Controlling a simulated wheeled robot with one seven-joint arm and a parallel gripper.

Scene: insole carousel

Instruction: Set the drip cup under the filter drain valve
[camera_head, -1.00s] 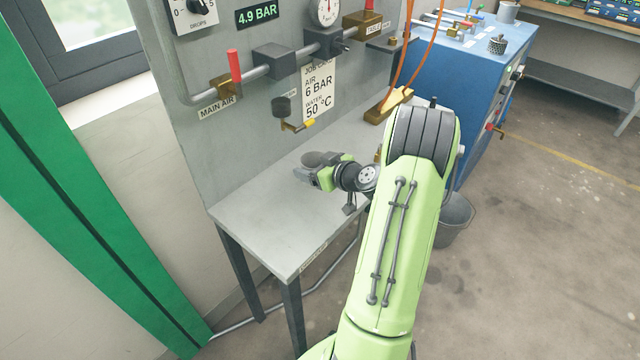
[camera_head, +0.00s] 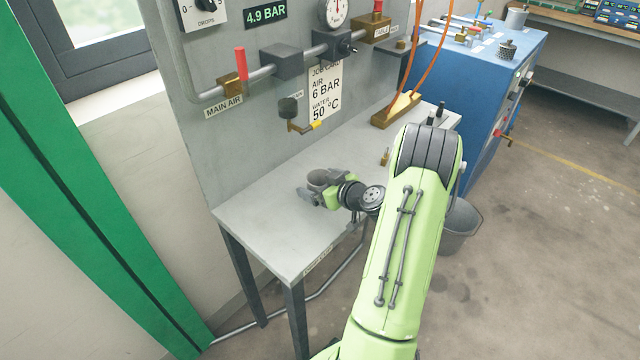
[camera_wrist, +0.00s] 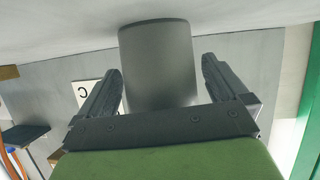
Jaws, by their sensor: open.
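The grey drip cup (camera_head: 320,177) appears to stand on the bench top below the panel. It is below and slightly right of the drain valve in the head view; I cannot tell whether it is directly under the outlet. The brass filter drain valve (camera_head: 299,127), with a yellow tip, hangs under the dark filter bowl (camera_head: 288,107). My gripper (camera_head: 320,188) is open, low over the bench, with its fingers on either side of the cup. In the wrist view the cup (camera_wrist: 158,60) sits between the two fingers, with a narrow gap at the right finger.
The grey bench (camera_head: 262,225) is clear in its front left part. A brass block (camera_head: 396,110) with orange hoses and a small brass fitting (camera_head: 384,157) stand farther right. The panel (camera_head: 215,150) rises close behind the cup. A bucket (camera_head: 459,225) stands right of the bench.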

